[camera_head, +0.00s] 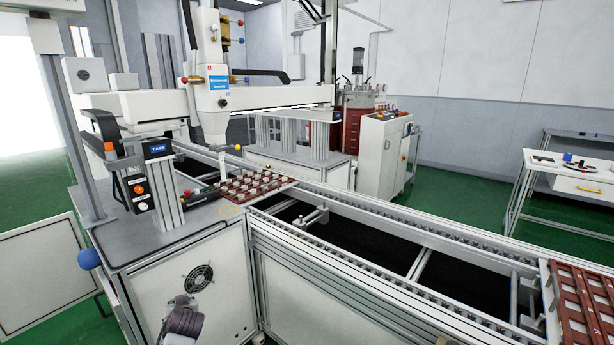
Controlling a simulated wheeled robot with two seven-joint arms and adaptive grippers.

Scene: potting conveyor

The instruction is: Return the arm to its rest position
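A grey rounded part of one of my arms shows at the bottom edge, left of centre, in front of the white machine cabinet. A red-brown tray (240,190) with several small pale parts sits on the conveyor under the potting machine's head (213,95).
The conveyor (385,235) runs from the machine towards the lower right, where another red-brown tray (572,315) lies. A side table (575,180) stands at the right. Green floor is clear behind the conveyor.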

